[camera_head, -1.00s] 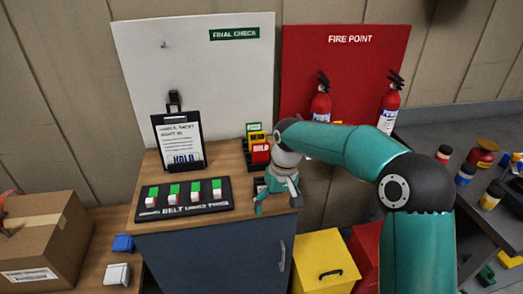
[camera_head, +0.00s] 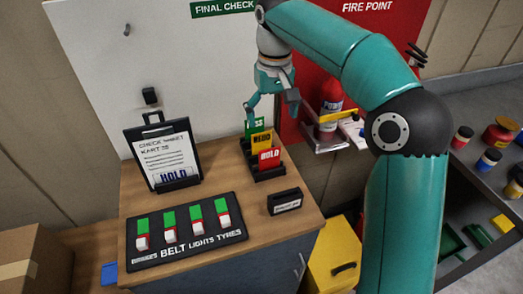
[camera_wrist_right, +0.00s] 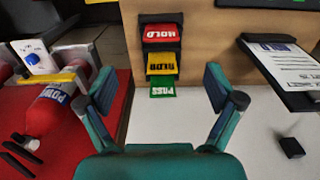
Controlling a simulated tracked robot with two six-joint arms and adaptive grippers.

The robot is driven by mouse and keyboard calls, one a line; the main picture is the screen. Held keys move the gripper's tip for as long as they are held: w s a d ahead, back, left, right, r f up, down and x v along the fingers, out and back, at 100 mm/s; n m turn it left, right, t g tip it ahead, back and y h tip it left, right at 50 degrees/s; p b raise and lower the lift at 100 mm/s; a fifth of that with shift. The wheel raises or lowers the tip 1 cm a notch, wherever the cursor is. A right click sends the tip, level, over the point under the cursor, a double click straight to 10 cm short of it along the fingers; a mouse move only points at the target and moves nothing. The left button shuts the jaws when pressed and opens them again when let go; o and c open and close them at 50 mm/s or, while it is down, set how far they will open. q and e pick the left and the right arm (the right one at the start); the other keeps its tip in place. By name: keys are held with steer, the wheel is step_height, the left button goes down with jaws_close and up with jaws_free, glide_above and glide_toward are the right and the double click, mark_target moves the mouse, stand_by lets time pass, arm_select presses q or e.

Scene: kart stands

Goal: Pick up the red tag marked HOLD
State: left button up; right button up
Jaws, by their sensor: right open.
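The red tag marked HOLD (camera_head: 269,158) stands upright in a dark rack (camera_head: 270,177) on the wooden-topped cabinet. Behind it in the rack are a yellow tag (camera_head: 262,139) and a green tag (camera_head: 255,128). In the right wrist view the red tag (camera_wrist_right: 162,33) is farthest, with the yellow tag (camera_wrist_right: 161,65) and green tag (camera_wrist_right: 163,92) nearer. My right gripper (camera_head: 271,106) is open and empty, above and behind the rack, apart from the red tag. Its fingers (camera_wrist_right: 161,88) show on both sides in the wrist view. My left gripper is out of view.
A clipboard (camera_head: 164,152) stands left of the rack. A switch board (camera_head: 187,235) lies at the cabinet's front, and a small black holder (camera_head: 285,202) sits right of it. A fire extinguisher (camera_head: 331,97) and a small bracket (camera_head: 325,138) are close right of the gripper.

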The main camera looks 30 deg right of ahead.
glide_above(269, 163)
steer(key=f, duration=0.7)
steer(key=f+b, duration=0.1)
steer(key=f, duration=0.3)
steer(key=shift+s+d+f, duration=0.15)
steer(key=shift+d, duration=0.1)
steer(key=shift+w+a+f+p, duration=0.15)
steer(key=shift+f+p, duration=0.15)
steer(key=shift+f, duration=1.05)
steer(key=shift+w+d+f+p, duration=0.1)
steer(key=shift+f+p, duration=0.15)
steer(key=shift+f, duration=1.05)
steer(key=shift+c, duration=0.4)
steer(key=shift+a, duration=0.1)
steer(key=c, duration=0.7)
steer(key=shift+c, duration=0.2)
